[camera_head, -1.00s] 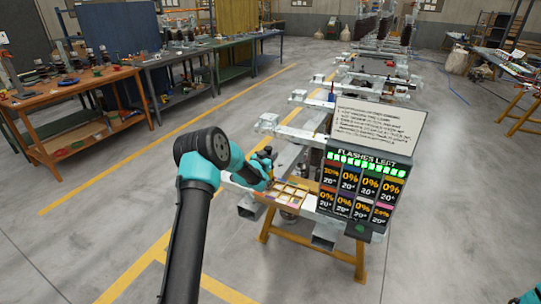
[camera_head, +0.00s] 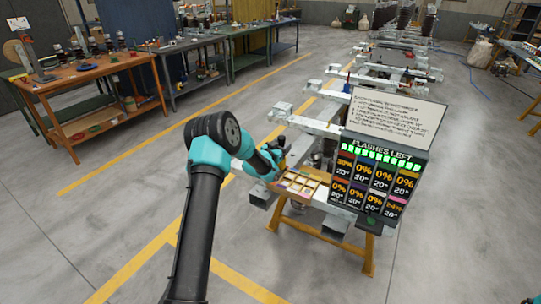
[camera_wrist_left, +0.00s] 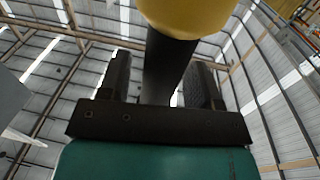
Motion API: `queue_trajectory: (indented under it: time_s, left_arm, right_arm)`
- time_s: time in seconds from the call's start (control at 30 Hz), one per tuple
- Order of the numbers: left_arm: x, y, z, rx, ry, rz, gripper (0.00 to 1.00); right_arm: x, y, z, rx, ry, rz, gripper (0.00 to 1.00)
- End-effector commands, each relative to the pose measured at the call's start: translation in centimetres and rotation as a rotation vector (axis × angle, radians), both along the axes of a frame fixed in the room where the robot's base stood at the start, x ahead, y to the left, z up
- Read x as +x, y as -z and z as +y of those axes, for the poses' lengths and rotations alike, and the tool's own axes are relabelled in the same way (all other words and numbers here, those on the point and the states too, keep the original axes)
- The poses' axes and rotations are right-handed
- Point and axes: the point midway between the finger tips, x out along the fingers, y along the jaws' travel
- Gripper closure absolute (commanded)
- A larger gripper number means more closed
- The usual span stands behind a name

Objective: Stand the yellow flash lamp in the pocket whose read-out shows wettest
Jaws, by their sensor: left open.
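The yellow flash lamp shows in the left wrist view as a yellow head (camera_wrist_left: 188,15) on a dark stem (camera_wrist_left: 165,75), between the two fingers. My left gripper (camera_head: 278,146) is open, beside the far left edge of the pocket tray (camera_head: 283,187). The read-out board (camera_head: 380,175) stands right of the tray. Its top-left cell (camera_head: 345,162) reads about 30%; its bottom-right cell (camera_head: 394,199) reads in the twenties. The other cells read 0%. My right gripper is out of view.
The tray and board stand on a trestle (camera_head: 320,234) with yellow-brown legs. An instruction sheet (camera_head: 397,117) tops the board. Long metal frames (camera_head: 310,122) run behind. A wooden workbench (camera_head: 100,100) stands far left. The floor (camera_head: 80,230) at left is clear.

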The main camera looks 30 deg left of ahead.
Motion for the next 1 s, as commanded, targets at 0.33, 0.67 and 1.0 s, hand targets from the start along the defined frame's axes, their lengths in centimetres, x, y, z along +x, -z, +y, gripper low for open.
queue_trajectory:
  time_s: [0.33,0.67,1.0]
  left_arm:
    - [-6.0,-0.1,0.4,0.000,0.000,0.001,0.42]
    - [-10.1,-0.1,0.6,0.000,0.000,-0.002,0.42]
    - [-10.4,-0.1,0.6,0.001,0.000,-0.002,0.42]
  right_arm:
    - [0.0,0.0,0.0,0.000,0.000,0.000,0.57]
    - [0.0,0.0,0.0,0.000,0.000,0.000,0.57]
    - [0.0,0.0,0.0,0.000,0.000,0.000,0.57]
